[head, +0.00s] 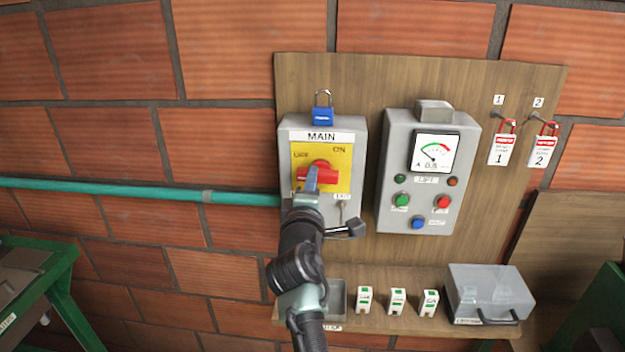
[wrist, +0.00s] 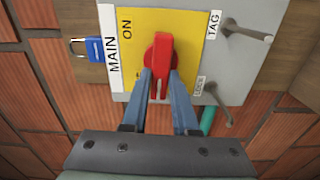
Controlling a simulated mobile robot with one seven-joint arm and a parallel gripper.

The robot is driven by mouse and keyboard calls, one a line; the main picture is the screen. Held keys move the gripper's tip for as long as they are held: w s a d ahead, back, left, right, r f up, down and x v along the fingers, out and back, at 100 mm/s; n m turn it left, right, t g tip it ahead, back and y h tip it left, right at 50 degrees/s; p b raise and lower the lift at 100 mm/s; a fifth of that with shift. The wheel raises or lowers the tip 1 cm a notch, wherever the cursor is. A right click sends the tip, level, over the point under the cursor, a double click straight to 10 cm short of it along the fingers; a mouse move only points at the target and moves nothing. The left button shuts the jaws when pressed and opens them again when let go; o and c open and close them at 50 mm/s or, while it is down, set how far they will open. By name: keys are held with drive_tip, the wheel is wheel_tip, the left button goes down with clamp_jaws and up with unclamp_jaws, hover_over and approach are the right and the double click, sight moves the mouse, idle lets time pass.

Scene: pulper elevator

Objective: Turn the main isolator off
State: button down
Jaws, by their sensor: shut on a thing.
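The main isolator is a grey box (head: 352,140) labelled MAIN, with a yellow plate (head: 342,160) and a red rotary handle (head: 328,177). The handle lies roughly horizontal across the plate. ON is printed at the plate's upper right; the label at upper left is too small to read surely. My gripper (head: 312,181) is at the handle, partly covering the plate's lower left. In the wrist view the picture is turned sideways, and the red handle (wrist: 158,60) sits between my two blue-grey fingers (wrist: 159,82), which are shut on it.
A teal pipe (head: 130,190) enters from the left.

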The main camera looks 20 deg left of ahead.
drive_tip(key=shift+f+n, duration=0.1)
drive_tip(key=shift+n, duration=0.2)
idle(0.4)
drive_tip(key=c, duration=0.7)
unclamp_jaws()
drive_tip(key=b+v, duration=0.3)
drive_tip(key=v, duration=1)
drive_tip(key=shift+b, duration=0.35)
